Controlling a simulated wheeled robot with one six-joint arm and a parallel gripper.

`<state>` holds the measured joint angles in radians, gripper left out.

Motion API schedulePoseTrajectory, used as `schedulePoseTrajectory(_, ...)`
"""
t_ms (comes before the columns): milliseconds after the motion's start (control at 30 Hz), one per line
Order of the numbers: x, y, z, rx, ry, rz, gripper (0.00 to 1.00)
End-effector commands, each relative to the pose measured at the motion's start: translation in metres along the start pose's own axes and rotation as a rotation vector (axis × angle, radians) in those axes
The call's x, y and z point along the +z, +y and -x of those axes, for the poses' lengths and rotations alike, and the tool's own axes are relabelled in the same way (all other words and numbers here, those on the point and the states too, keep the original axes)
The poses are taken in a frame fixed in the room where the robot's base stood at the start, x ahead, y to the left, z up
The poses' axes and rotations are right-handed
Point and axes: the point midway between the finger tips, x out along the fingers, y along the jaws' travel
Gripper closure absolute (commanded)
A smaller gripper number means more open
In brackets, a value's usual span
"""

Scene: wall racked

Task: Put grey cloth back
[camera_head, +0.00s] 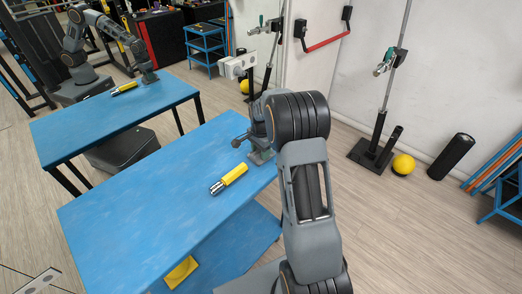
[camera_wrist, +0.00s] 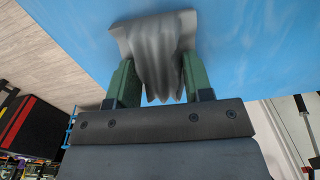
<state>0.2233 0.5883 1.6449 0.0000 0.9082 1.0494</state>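The grey cloth (camera_wrist: 158,45) is a bunched, folded piece in the wrist view. Its wide end is away from my palm and its narrow folds lie between my fingers. My gripper (camera_wrist: 160,78) has green fingers, one on each side of the cloth and seemingly touching it. In the head view my gripper (camera_head: 262,150) is low at the far right corner of the blue table (camera_head: 130,215). The cloth (camera_head: 262,158) shows there only as a small grey patch under the fingers. I cannot tell whether it rests on the tabletop.
A yellow item (camera_head: 180,272) is on the lower shelf. A yellow ball (camera_head: 403,164), a stand (camera_head: 371,154) and a black roller (camera_head: 452,157) are by the wall. The left background looks like a mirror.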

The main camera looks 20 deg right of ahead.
Motion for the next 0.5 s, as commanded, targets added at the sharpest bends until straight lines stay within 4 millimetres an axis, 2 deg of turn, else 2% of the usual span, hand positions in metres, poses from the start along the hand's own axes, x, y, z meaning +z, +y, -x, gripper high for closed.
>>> schedulePoseTrajectory(33,0.0,0.0001,0.0001,0.0,0.0,0.0,0.49)
schedulePoseTrajectory(167,0.0,0.0001,0.0002,0.0,0.0,0.0,0.37)
schedulePoseTrajectory(500,0.0001,0.0001,-0.0031,0.0,0.0,0.0,0.37)
